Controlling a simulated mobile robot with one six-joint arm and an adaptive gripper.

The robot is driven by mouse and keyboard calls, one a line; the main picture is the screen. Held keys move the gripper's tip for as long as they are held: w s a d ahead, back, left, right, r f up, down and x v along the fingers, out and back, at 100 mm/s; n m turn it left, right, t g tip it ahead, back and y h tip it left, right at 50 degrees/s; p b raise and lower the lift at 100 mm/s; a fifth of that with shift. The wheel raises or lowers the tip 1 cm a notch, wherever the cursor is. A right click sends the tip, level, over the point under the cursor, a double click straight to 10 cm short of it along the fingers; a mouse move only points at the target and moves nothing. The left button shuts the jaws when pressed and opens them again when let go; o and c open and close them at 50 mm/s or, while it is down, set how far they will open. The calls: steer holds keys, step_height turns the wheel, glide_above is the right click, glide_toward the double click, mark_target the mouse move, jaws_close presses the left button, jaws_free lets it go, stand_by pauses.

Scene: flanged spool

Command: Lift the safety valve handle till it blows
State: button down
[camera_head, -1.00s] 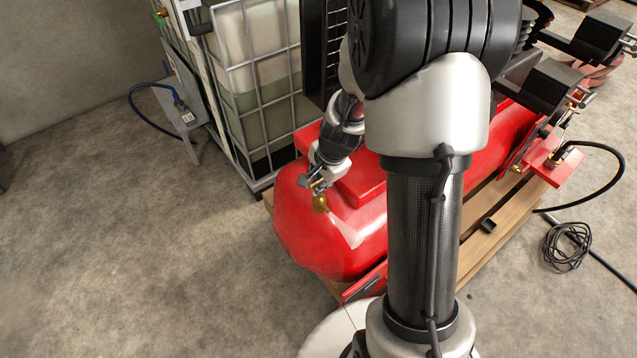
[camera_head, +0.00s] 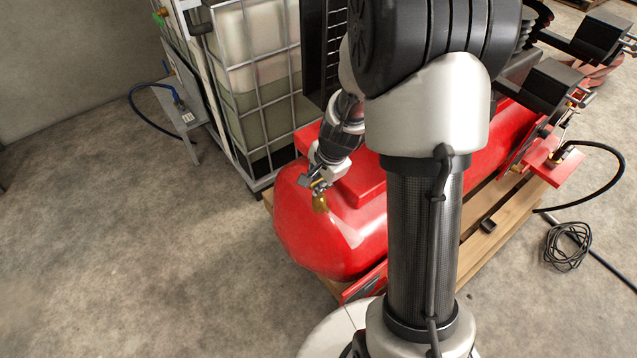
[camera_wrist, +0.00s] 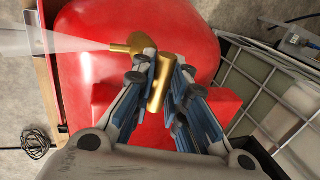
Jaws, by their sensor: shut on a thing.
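The brass safety valve (camera_head: 320,203) is on the rounded end of the red tank (camera_head: 300,225). In the wrist view its round body (camera_wrist: 139,42) has a nozzle pointing left, and a pale, see-through jet (camera_wrist: 55,42) fans out from it. The brass handle (camera_wrist: 160,85) lies between my fingers. My gripper (camera_wrist: 163,75) is shut on this handle. In the head view my gripper (camera_head: 314,183) is small, just above the valve, and its contact with the handle is hard to make out. A faint pale streak (camera_head: 347,232) shows over the tank beside the valve.
A caged white liquid container (camera_head: 255,80) stands behind the tank on the left. A red block (camera_wrist: 218,108) sits on the tank near my fingers. A coiled black cable (camera_head: 567,247) lies at the right. The floor at the left is clear.

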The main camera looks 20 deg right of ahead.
mark_target(319, 180)
steer(key=shift+f+b, duration=0.75)
steer(key=shift+f, duration=0.1)
stand_by(0.3)
steer(key=c, duration=1.2)
jaws_free()
step_height(319, 180, up, 7)
steer(key=p, duration=0.6)
steer(key=shift+p, duration=0.35)
